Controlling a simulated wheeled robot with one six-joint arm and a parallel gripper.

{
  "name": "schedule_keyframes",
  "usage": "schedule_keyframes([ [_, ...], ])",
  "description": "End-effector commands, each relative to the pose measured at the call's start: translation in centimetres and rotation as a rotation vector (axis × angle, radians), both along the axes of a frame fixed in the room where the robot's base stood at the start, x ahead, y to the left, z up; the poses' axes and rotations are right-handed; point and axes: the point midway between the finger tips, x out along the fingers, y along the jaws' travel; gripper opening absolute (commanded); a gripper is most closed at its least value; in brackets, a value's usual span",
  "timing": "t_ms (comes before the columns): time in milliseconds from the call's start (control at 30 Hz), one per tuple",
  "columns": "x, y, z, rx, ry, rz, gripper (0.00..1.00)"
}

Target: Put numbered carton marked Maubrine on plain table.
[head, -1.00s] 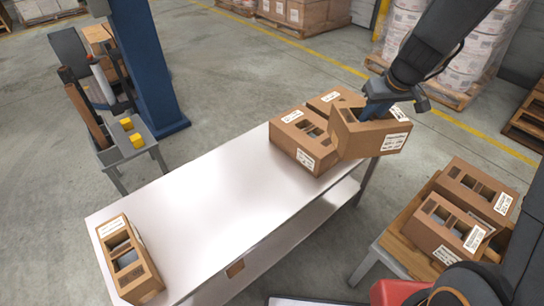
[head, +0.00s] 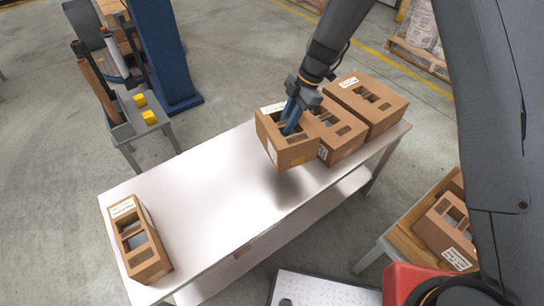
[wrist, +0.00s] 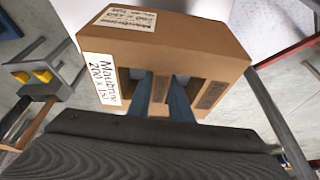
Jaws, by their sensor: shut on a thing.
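The carton marked Maubrine (head: 291,151) is a brown cardboard box with white labels and openings in its top. My gripper (head: 290,122) is shut on it from above, with the fingers down in the openings. The carton hangs slightly tilted over the plain table (head: 215,190), and its shadow lies on the white top below. In the wrist view the held carton (wrist: 170,50) fills the upper middle, with "Maubrine" readable on its labels. The gripper fingers (wrist: 165,95) enter its openings.
Two similar cartons, one in the middle (head: 338,133) and one at the far right end (head: 368,100), stand on the table. Another carton (head: 138,240) stands at its left end. The table's middle is clear. More cartons (head: 446,228) sit on a low stand at right.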

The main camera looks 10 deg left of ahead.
Motion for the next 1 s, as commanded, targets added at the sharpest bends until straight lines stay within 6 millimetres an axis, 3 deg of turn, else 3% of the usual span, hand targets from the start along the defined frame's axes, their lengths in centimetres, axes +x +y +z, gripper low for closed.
schedule_keyframes([
  [100, -1.3, 2.2, -0.9, 0.000, -0.001, 0.156, 0.00],
  [200, -1.8, 2.8, -1.6, 0.000, 0.000, 0.210, 0.00],
  [500, -1.9, 2.8, -5.9, 0.000, -0.001, 0.217, 0.00],
  [1000, -1.9, 2.8, -10.8, 0.000, 0.000, 0.216, 0.00],
])
